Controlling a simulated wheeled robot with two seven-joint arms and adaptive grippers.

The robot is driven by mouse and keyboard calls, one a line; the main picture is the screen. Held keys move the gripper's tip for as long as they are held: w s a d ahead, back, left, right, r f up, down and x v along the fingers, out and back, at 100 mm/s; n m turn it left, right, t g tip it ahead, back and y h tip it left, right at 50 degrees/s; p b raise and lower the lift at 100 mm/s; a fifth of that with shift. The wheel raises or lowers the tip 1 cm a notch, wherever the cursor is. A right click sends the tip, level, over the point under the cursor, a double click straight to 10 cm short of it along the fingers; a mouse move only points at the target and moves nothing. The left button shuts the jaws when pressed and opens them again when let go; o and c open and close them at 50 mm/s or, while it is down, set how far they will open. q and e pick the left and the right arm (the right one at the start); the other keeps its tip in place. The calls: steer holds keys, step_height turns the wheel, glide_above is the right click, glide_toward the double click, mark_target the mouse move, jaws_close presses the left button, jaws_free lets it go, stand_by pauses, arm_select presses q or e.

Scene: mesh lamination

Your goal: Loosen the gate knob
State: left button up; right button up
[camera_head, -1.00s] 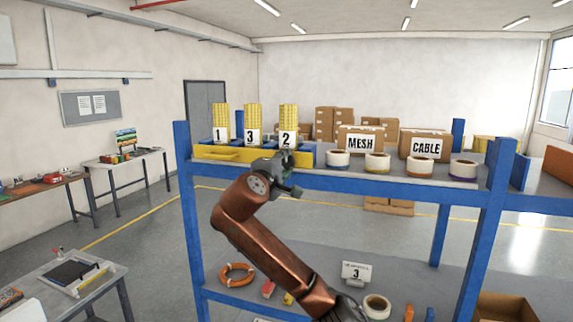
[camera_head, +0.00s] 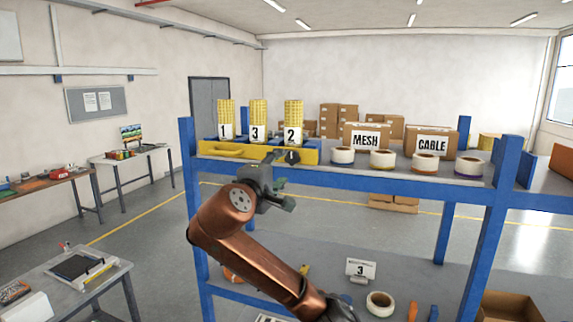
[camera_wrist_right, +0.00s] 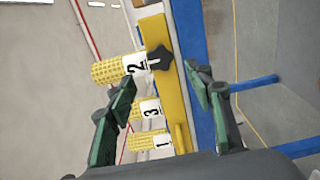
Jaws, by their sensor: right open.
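The gate knob is a black star-shaped knob (camera_wrist_right: 160,59) on the yellow gate bar (camera_wrist_right: 155,28), beside the roll marked 2 (camera_wrist_right: 118,69). In the head view the dark knob (camera_head: 292,157) shows at the right part of the yellow gate (camera_head: 225,151). My right gripper (camera_head: 281,182) is open in front of the shelf, just below and left of the knob. In the right wrist view its green-padded fingers (camera_wrist_right: 161,80) are spread to either side of the knob's line, with nothing between them. The left gripper is out of view.
Yellow rolls marked 1 (camera_head: 225,118), 3 (camera_head: 258,118) and 2 (camera_head: 293,118) stand behind the gate. Several tape rolls (camera_head: 383,161) and boxes marked MESH (camera_head: 364,139) and CABLE (camera_head: 431,142) are to the right. The blue shelf beam (camera_head: 400,186) runs below the gate.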

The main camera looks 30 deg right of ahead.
steer(key=shift+v, duration=1.45)
